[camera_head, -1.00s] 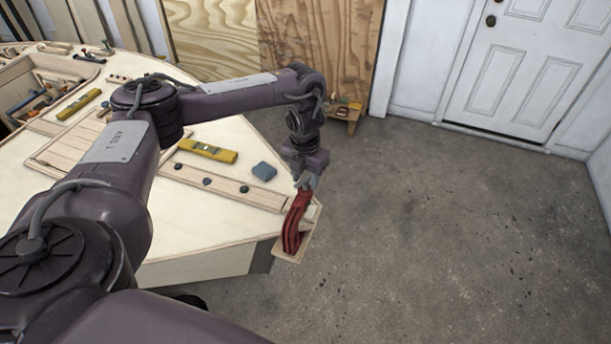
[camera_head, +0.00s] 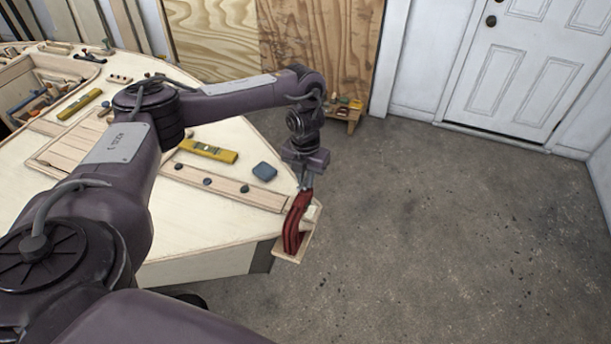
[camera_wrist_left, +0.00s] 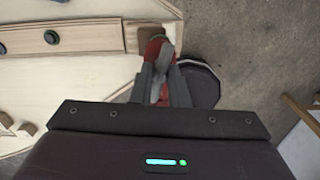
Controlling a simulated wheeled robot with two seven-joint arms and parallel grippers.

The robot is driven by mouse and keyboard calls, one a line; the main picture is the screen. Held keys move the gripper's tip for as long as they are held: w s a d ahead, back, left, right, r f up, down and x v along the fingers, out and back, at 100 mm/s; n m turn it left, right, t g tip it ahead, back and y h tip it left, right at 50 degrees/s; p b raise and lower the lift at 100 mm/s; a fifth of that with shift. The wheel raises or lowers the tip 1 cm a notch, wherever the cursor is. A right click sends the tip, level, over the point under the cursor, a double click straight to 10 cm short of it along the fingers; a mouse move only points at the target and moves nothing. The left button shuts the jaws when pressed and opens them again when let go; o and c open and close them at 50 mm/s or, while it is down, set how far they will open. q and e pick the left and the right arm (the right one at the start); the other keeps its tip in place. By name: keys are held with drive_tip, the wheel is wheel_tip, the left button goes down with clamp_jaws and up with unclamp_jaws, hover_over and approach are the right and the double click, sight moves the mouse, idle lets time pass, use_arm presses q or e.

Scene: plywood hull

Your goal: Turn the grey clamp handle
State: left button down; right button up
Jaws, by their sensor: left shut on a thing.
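The red clamp (camera_head: 297,222) sits at the near right corner of the pale plywood hull (camera_head: 200,232), over a small wooden piece. My left gripper (camera_head: 305,186) points down above the clamp's top end. In the left wrist view the left gripper's fingers (camera_wrist_left: 161,88) are shut on the grey clamp handle (camera_wrist_left: 162,72), which lies between them. Red of the clamp (camera_wrist_left: 152,48) shows just beyond the fingertips. The gripper hides most of the handle in the head view. My right gripper is not in view.
Dark knobs line a wooden strip (camera_head: 225,186). A small wooden stool (camera_head: 347,112) stands behind. The concrete floor (camera_head: 450,230) to the right is clear.

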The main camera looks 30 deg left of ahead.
sight(305, 180)
use_arm(q)
drive_tip(key=n+p, duration=0.1)
drive_tip(key=n, duration=0.3)
drive_tip(key=shift+r+n+p, duration=0.1)
drive_tip(key=shift+n+p, duration=0.9)
drive_tip(key=shift+n, duration=0.9)
drive_tip(key=c, duration=1.3)
unclamp_jaws()
drive_tip(key=shift+c, duration=0.2)
drive_tip(key=shift+r+p, duration=0.9)
drive_tip(key=shift+r, duration=2.9)
